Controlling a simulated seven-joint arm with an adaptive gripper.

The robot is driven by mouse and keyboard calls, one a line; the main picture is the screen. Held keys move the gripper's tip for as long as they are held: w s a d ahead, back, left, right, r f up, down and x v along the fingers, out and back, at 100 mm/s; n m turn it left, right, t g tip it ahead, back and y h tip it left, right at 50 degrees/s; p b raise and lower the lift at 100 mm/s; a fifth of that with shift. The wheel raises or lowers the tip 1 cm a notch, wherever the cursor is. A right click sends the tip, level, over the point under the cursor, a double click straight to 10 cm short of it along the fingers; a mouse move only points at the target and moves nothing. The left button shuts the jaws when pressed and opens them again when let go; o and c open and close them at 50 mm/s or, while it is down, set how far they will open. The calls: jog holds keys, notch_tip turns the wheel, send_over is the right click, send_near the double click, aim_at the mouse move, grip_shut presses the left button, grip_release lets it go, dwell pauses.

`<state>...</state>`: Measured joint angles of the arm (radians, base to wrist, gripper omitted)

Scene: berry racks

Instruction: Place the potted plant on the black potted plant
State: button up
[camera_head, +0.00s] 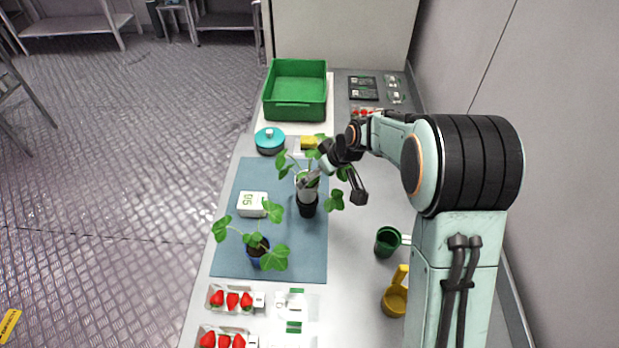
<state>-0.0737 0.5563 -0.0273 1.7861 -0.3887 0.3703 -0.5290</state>
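A leafy plant in a pale pot (307,192) stands upright near the upper right of the blue-grey mat (228,262). A black pot (308,209) shows directly below the pale pot; the two look stacked, but I cannot tell how deep one sits in the other. My gripper (333,189) is above and to the right of this plant. Its fingers are spread wide, one in front of the pale pot and one hanging to the right beside the leaves. Another leafy plant in a dark blue pot (257,250) stands at the lower left of the mat.
A white box (252,204) sits on the mat. A teal lidded pot (270,140) and green crate (295,111) stand behind. Strawberry packs (233,299) lie in front.

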jog(key=v, duration=0.5)
jog(key=shift+s+d+r, duration=0.1)
jog(key=shift+s+r, duration=0.1)
jog(key=shift+r, duration=0.1)
jog(key=s+d+r+m+g+h, duration=0.1)
jog(key=s+d+m, duration=0.1)
jog(key=s, duration=0.8)
jog(key=s+d+r+m+g+h, duration=0.1)
jog(key=s+d+m+g, duration=0.1)
jog(key=s, duration=0.8)
jog(key=s+d+r+m+g+h, duration=0.1)
jog(key=s+d+m, duration=0.2)
jog(key=s, duration=0.8)
jog(key=shift+d+r+m+h, duration=0.25)
jog(key=shift+m+h, duration=0.05)
jog(key=shift+m, duration=0.2)
